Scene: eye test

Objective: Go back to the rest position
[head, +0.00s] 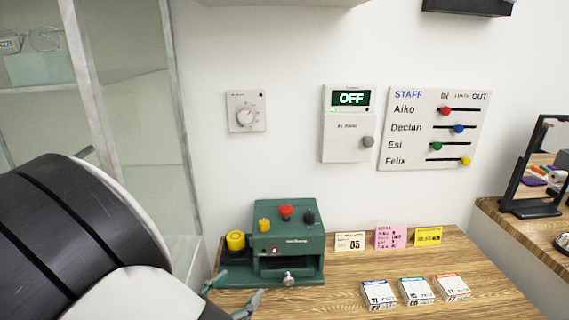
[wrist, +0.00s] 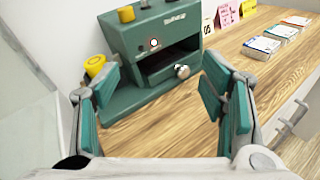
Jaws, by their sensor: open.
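My gripper (wrist: 156,112) is open and empty in the wrist view, its teal-padded fingers spread wide above the wooden table. Its fingertips also show at the bottom of the head view (head: 232,292), in front of the green machine. The green machine (head: 262,243) stands at the table's left end, with a red, a yellow and a black knob on top. It also shows ahead of the fingers in the wrist view (wrist: 138,42), with an open slot and a round metal knob at its front. My arm fills the lower left of the head view.
A glass cabinet (head: 125,90) stands at the left. Three small boxes (head: 415,291) lie on the wooden table (head: 335,297), with several cards (head: 390,238) behind them. A dial (head: 246,112), an OFF panel (head: 349,137) and a staff board (head: 434,128) are on the wall. A mirror (head: 540,165) stands at right.

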